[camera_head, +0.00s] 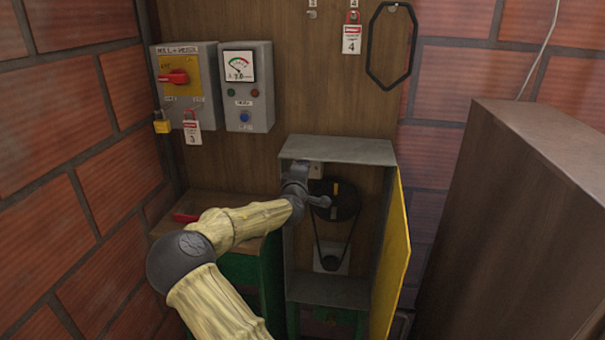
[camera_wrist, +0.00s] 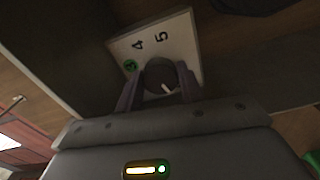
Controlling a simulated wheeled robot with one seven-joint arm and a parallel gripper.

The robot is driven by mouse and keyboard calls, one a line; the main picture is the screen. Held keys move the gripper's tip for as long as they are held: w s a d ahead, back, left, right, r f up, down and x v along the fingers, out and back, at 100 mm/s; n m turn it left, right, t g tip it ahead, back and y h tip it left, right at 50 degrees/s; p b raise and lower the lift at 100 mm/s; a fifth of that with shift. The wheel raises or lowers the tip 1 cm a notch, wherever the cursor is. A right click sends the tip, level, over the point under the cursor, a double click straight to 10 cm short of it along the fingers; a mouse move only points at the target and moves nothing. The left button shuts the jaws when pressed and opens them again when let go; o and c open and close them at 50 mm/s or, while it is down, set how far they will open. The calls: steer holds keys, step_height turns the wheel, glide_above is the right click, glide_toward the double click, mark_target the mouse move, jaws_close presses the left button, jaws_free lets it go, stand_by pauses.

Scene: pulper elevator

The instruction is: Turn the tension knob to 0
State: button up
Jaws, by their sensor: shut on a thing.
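The tension knob (camera_wrist: 160,73) is a dark round knob with a short white mark, on a pale dial plate (camera_wrist: 181,34) with 3 on a green spot, then 4 and 5. My gripper (camera_wrist: 161,88) has a finger on each side of the knob and is shut on it. The other numbers are hidden behind my gripper, and I cannot tell which number the white mark points to. In the head view my gripper (camera_head: 315,198) reaches into the open grey cabinet (camera_head: 340,150); the knob itself is hidden there.
Inside the cabinet a black pulley (camera_head: 346,200) and belt sit close right of my gripper. The yellow door (camera_head: 394,260) stands open on the right. A control box with a red switch (camera_head: 174,77) and a gauge box (camera_head: 245,100) hang above left. A large brown box (camera_head: 530,200) stands right.

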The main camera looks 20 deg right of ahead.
steer(key=shift+a+n, duration=0.1)
steer(key=shift+n, duration=0.6)
steer(key=o, duration=1)
steer(key=shift+w, duration=0.1)
steer(key=b+v, duration=0.2)
steer(key=v, duration=1.5)
steer(key=shift+a+f, duration=0.1)
